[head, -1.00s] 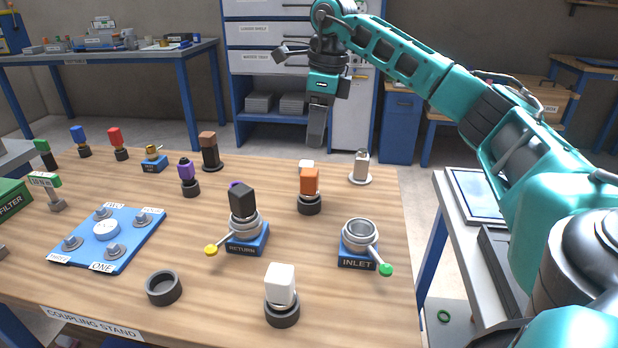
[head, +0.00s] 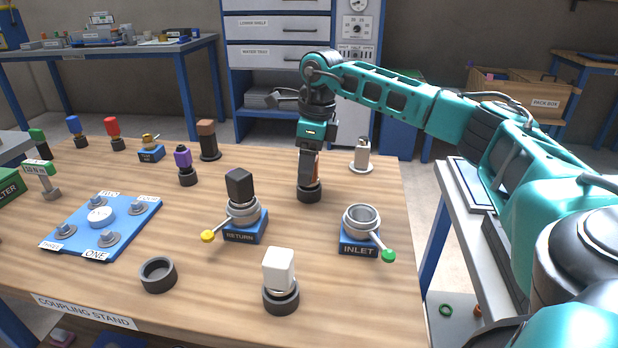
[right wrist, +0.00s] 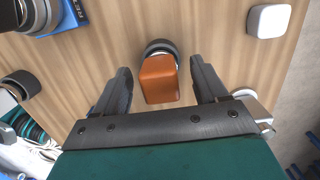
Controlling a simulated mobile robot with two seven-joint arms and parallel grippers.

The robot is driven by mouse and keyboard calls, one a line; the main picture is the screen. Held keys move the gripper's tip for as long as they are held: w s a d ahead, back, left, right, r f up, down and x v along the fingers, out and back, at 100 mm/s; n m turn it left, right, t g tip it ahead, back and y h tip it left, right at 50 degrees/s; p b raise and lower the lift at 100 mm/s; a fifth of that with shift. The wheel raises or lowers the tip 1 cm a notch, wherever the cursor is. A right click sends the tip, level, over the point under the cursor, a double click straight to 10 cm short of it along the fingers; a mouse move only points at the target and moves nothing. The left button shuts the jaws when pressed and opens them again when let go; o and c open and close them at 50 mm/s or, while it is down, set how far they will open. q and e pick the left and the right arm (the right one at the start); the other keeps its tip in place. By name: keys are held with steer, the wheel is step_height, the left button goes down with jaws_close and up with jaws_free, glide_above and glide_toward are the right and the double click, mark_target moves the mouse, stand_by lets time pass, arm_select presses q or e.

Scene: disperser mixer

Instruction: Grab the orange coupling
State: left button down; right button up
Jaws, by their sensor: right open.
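The orange coupling (right wrist: 158,80) stands in a dark round base on the wooden table, between the two fingers of my right gripper (right wrist: 160,88) in the right wrist view. The fingers are open, with a gap on each side of the orange block. In the head view my right gripper (head: 308,168) reaches down over the orange coupling (head: 316,168) and hides most of it. Its dark base (head: 309,191) shows below the fingers. My left gripper is not in view.
The INLET socket (head: 361,222) with a green-tipped lever stands right of the gripper. The RETURN socket (head: 245,228) holds a black coupling (head: 240,185). A white coupling (head: 279,268) stands in front, and a pale one (head: 361,152) behind right.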

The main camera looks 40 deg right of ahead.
steer(key=shift+f, duration=0.55)
steer(key=shift+c, duration=0.3)
steer(key=shift+r, duration=0.1)
steer(key=c, duration=1.2)
